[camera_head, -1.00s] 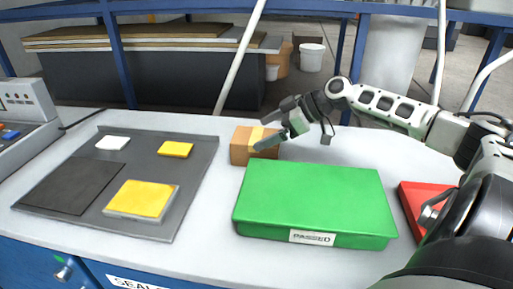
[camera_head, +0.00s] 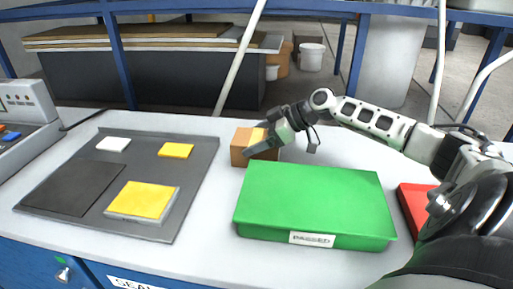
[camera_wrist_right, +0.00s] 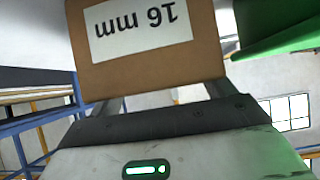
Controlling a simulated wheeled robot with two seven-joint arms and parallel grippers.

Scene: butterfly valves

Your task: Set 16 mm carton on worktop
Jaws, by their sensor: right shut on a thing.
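My right gripper (camera_head: 262,142) reaches in from the right and is shut on the carton. In the right wrist view the carton (camera_wrist_right: 150,65) fills the space between the fingers, and its white "16 mm" label appears upside down. My left gripper is not in view.
A green case (camera_head: 312,200) marked PASSED stands in front of the carton. A grey tray (camera_head: 150,230) with yellow and white pieces lies to the left. A red box (camera_head: 412,205) is at the right, partly hidden by my arm. A control box (camera_head: 28,105) stands far left.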

